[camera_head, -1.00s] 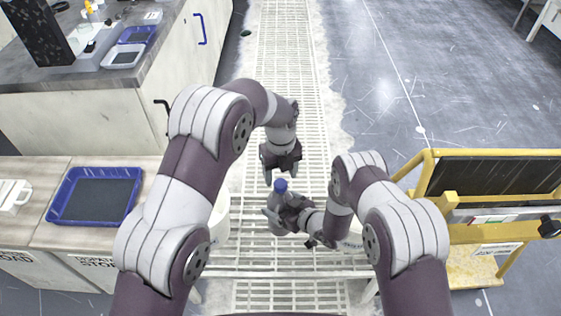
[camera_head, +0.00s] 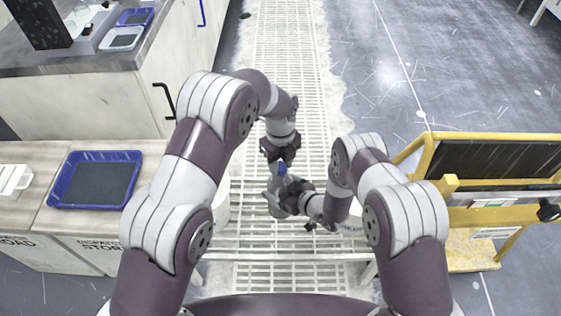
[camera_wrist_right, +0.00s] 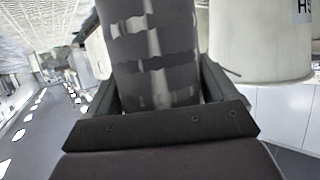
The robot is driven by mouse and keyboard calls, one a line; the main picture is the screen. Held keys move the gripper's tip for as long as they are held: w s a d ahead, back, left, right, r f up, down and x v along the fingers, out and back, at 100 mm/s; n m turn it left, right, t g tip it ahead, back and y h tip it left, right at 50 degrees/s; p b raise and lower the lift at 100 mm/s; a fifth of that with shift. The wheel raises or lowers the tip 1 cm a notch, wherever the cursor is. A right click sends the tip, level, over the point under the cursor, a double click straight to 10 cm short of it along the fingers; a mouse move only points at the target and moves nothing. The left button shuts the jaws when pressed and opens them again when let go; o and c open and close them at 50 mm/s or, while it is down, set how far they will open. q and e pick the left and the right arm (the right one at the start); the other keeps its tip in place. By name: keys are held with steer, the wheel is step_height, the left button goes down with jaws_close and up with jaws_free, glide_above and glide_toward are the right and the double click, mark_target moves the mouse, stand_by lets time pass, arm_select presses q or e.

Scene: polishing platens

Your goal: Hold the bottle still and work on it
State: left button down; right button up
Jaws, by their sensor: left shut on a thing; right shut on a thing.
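The bottle (camera_head: 279,211) is grey with a blue cap (camera_head: 282,168) and stands upright over the white grated platform. My right gripper (camera_head: 284,197) comes from the right and is shut around its body. The right wrist view shows the grey, patchily marked bottle body (camera_wrist_right: 152,55) between the two dark fingers of my right gripper (camera_wrist_right: 155,80). My left gripper (camera_head: 281,156) is above the bottle, pointing down, and is shut at the blue cap. The gripper hides part of the cap's top.
A blue tray (camera_head: 138,190) lies on the left bench. A yellow-framed cart (camera_head: 452,215) stands right. The grating (camera_head: 287,60) beyond is clear.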

arm_select(q)
steer(key=n, duration=1.1)
steer(key=shift+n, duration=0.4)
steer(key=n, duration=0.3)
steer(key=shift+r+n, duration=0.1)
steer(key=shift+n, duration=0.3)
steer(key=n, duration=3.1)
steer(key=shift+n, duration=0.4)
steer(key=n, duration=0.4)
steer(key=shift+n, duration=0.4)
